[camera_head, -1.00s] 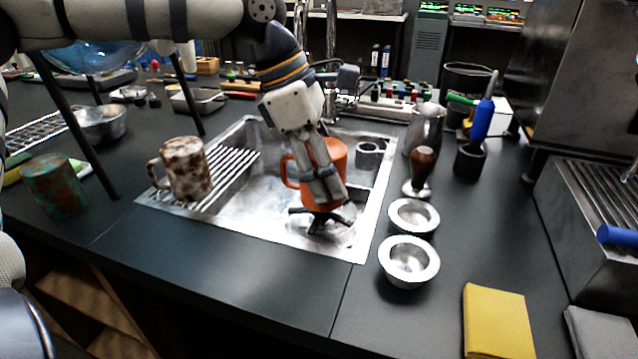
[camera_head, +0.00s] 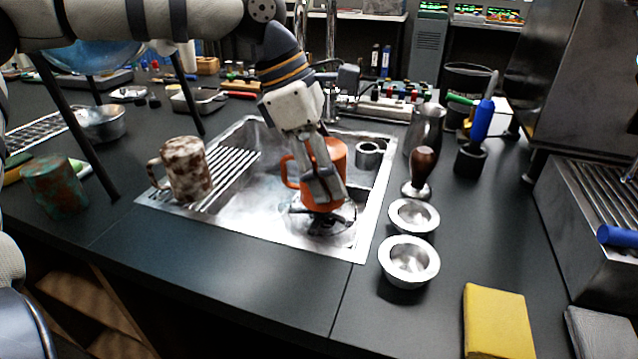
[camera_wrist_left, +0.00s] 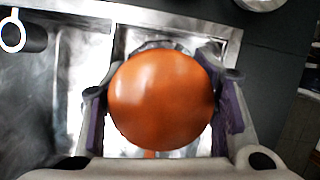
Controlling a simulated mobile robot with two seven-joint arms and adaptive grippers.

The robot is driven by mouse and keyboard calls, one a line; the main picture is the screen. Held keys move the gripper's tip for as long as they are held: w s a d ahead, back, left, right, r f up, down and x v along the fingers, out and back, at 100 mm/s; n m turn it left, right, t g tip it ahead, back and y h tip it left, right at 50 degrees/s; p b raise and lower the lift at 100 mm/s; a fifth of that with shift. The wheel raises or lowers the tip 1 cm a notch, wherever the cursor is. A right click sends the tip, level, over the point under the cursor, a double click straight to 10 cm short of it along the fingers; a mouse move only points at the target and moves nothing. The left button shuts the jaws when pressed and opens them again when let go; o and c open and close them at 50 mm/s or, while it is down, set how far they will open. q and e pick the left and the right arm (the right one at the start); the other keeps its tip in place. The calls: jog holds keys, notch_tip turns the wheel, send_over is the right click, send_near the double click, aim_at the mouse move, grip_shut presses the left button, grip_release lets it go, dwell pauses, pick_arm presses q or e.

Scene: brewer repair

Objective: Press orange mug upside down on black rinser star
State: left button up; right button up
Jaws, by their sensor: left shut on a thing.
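The orange mug (camera_head: 338,158) is upside down in my left gripper (camera_head: 322,186), low over the right part of the sink. The gripper is shut on it, one finger on each side. In the left wrist view, the mug's round orange base (camera_wrist_left: 160,100) faces the camera between the fingers. The black rinser star (camera_head: 328,224) is directly under the mug and partly hidden by the mug and gripper. The mug's rim is at or just above the star; I cannot tell whether they touch. A pale ring, perhaps water spray, surrounds the star. My right gripper is not in view.
A stained white-brown mug (camera_head: 186,168) stands on the sink's left drain rack. A greenish rusty mug (camera_head: 56,186) stands further left. Metal bowls (camera_head: 410,262), a wooden-handled tamper (camera_head: 422,172) and a yellow cloth (camera_head: 497,322) lie right of the sink. The front counter is clear.

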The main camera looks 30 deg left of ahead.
aim_at(337, 147)
pick_arm(q)
jog(key=shift+r, duration=0.15)
dwell(0.3)
jog(key=shift+r, duration=2.9)
